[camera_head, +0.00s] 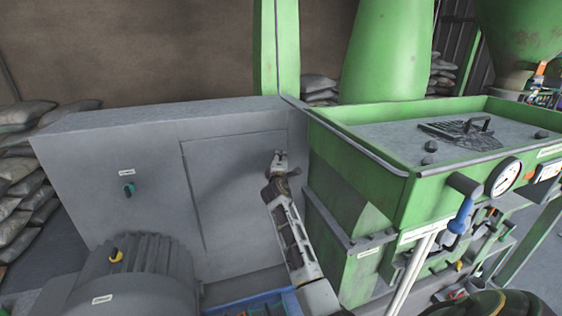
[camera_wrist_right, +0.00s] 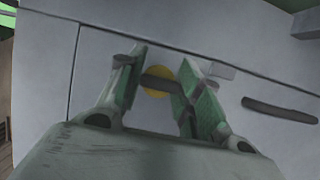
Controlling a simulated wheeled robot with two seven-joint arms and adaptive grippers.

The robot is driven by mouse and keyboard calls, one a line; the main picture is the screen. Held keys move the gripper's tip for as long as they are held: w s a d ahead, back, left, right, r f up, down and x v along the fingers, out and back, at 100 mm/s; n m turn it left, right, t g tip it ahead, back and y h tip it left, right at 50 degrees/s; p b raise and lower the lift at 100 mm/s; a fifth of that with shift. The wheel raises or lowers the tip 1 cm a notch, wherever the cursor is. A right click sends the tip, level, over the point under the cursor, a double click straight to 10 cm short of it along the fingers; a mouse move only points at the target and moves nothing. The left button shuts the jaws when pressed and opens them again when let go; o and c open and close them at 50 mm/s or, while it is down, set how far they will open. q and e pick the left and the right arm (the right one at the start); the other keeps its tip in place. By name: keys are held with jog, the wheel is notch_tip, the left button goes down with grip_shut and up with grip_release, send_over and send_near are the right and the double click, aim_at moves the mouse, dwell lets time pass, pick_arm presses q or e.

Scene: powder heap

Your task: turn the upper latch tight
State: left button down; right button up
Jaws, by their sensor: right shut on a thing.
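The grey cabinet door (camera_head: 230,190) is flush in its frame. My right gripper (camera_head: 280,158) is at the door's upper right corner and hides the upper latch in the head view. In the right wrist view, my right gripper (camera_wrist_right: 162,72) has its green-padded fingers on either side of the upper latch (camera_wrist_right: 160,78). The latch shows as a yellow disc with a dark bar across it. The gripper is shut on the dark bar. My left gripper is in neither view.
A grey motor (camera_head: 140,280) stands in front of the cabinet. A green machine (camera_head: 365,200) with a gauge (camera_head: 503,176) stands close to the right of my right arm. A blue crate (camera_head: 255,305) is at the bottom. A dark bar (camera_wrist_right: 280,110) shows at the wrist view's right.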

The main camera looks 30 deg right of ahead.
jog(key=o, duration=1)
jog(key=shift+o, duration=0.2)
jog(key=shift+s+a, duration=0.1)
jog(key=shift+s, duration=0.05)
jog(key=v, duration=1.1)
jog(key=shift+s+a, duration=0.2)
jog(key=shift+s, duration=0.05)
jog(key=shift+m, duration=0.3)
